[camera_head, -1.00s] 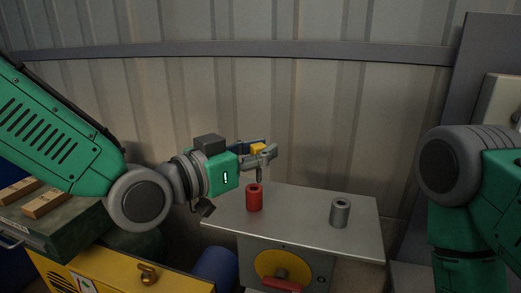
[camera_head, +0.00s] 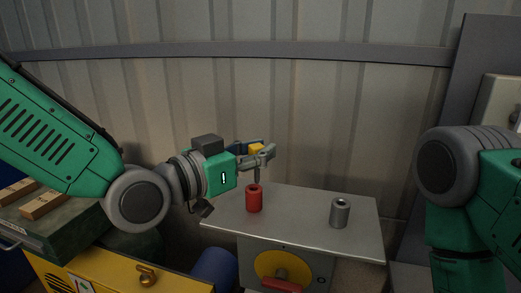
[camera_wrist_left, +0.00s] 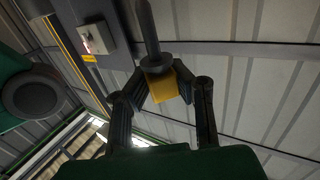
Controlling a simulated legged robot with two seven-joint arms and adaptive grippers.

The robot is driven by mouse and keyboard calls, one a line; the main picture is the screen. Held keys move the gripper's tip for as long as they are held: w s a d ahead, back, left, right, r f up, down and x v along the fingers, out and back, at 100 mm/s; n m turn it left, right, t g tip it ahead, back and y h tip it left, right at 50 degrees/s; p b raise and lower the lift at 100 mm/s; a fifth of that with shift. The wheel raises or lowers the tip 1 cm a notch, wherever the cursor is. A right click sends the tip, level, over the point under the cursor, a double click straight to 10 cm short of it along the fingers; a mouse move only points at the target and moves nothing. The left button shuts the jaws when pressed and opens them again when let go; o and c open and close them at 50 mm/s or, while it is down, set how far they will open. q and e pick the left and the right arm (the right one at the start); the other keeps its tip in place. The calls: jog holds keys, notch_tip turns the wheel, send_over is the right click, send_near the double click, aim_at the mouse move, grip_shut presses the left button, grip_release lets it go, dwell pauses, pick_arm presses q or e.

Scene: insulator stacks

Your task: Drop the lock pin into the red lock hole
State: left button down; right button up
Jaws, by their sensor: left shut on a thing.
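The red lock hole is a red upright cylinder (camera_head: 254,200) with an opening in its top, standing on the left part of a grey metal table. My left gripper (camera_head: 264,154) is shut on the lock pin, above the cylinder. The pin has a yellow head (camera_head: 256,148) and a thin grey shaft (camera_head: 257,174) pointing down. The shaft's lower end appears close to the cylinder's top; I cannot tell whether it touches or enters. In the left wrist view the yellow head (camera_wrist_left: 162,86) sits between the fingers. My right gripper is out of view.
A grey hollow cylinder (camera_head: 340,213) stands on the right part of the metal table (camera_head: 295,205). A yellow disc with a red handle (camera_head: 281,286) is on the table's front. A yellow cabinet (camera_head: 110,272) is at lower left. A corrugated wall stands behind.

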pick_arm(q)
jog(key=shift+a, duration=0.65)
jog(key=shift+d+f, duration=0.15)
jog(key=shift+f+b, duration=0.75)
jog(key=shift+b, duration=0.1)
jog(key=shift+f, duration=0.35)
jog(key=shift+f+b, duration=0.95)
jog(key=shift+b, duration=0.05)
jog(key=c, duration=1.4)
grip_release()
